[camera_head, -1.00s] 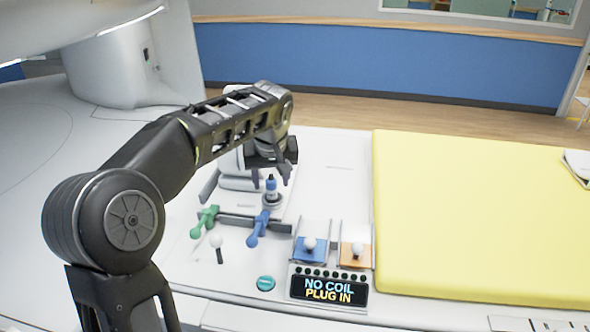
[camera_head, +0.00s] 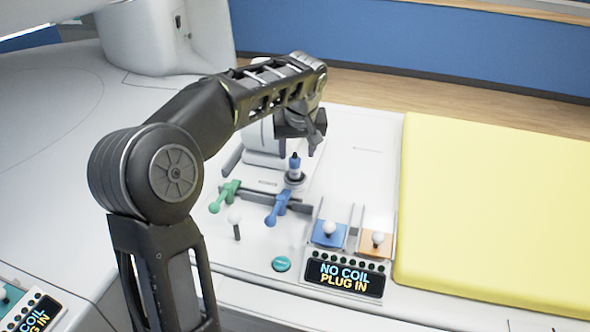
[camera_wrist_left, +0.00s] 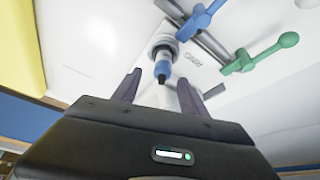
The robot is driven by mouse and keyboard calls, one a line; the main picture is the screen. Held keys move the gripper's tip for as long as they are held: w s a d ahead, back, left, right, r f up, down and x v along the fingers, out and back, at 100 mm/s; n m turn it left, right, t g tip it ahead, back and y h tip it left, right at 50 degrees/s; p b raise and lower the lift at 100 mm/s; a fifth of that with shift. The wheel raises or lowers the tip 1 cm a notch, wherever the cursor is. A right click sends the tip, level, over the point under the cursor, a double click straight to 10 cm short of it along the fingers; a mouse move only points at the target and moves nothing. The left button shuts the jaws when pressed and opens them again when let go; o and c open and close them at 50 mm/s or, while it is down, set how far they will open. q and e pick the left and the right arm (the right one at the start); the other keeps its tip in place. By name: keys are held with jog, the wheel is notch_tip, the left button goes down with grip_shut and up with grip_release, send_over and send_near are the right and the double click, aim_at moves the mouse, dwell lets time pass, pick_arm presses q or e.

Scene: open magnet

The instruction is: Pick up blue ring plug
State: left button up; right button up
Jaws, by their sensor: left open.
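The blue ring plug (camera_head: 294,166) stands upright on the white panel, with a blue body, a dark tip and a grey ring around its base. It also shows in the left wrist view (camera_wrist_left: 162,62), where its dark tip points toward my gripper. My left gripper (camera_head: 299,149) is open just above and behind the plug. In the left wrist view, the fingers of my left gripper (camera_wrist_left: 160,84) lie on either side of the plug's tip, with a gap on each side. Nothing is held. My right gripper is not in view.
A green lever (camera_head: 225,194) and a blue lever (camera_head: 277,207) are in front of the plug. A yellow pad (camera_head: 495,205) lies to the right.

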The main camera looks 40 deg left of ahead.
aim_at(295, 157)
pick_arm(q)
jog(key=shift+s+p+x, duration=0.2)
jog(key=shift+p+x, duration=0.25)
jog(key=shift+x, duration=2.15)
jog(key=shift+a, duration=0.1)
jog(key=shift+c, duration=0.2)
grip_shut()
